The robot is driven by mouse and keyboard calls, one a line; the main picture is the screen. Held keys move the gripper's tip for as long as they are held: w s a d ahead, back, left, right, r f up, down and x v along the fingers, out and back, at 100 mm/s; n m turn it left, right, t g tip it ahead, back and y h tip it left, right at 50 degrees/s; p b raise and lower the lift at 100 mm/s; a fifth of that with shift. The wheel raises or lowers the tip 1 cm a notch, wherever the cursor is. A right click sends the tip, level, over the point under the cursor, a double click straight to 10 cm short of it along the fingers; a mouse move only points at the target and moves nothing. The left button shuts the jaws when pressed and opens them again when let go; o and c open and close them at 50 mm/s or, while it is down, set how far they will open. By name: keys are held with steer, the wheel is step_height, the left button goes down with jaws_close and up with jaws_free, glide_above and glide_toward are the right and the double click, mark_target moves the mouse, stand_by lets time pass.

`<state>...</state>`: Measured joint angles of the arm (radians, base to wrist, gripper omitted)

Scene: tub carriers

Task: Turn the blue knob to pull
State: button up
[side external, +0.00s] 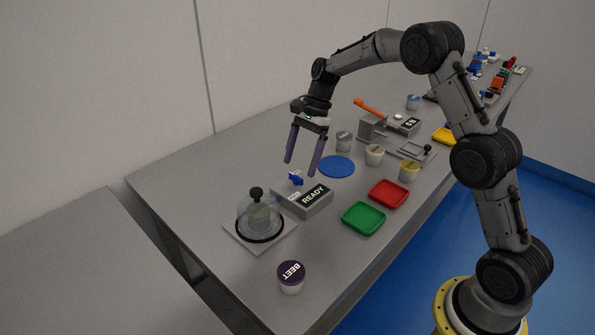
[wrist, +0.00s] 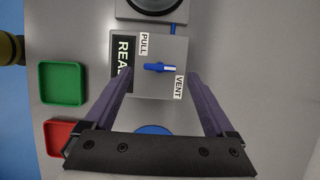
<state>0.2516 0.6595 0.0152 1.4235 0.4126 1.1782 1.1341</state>
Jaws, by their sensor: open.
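The blue knob (side external: 296,179) sits on top of a grey box (side external: 318,209) whose dark display reads READY. In the wrist view the knob (wrist: 155,67) is a narrow bar lying across the picture, with a paler right end. The PULL label (wrist: 144,43) is above and left of it, and the VENT label (wrist: 179,87) is below and right. I cannot tell which label it is set to. My gripper (side external: 302,168) is open and empty, fingers pointing down above the knob. In the wrist view its fingertips (wrist: 160,73) are on either side of the knob, apart from it.
A glass dome (side external: 259,216) on a square plate stands beside the box. A BEET tub (side external: 291,277) is near the front. Green (side external: 363,218) and red (side external: 388,193) trays, a blue disc (side external: 337,166) and several tubs are nearby. The table's left part is clear.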

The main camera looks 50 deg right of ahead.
mark_target(296, 175)
steer(key=shift+x, duration=1.7)
steer(key=c, duration=1.4)
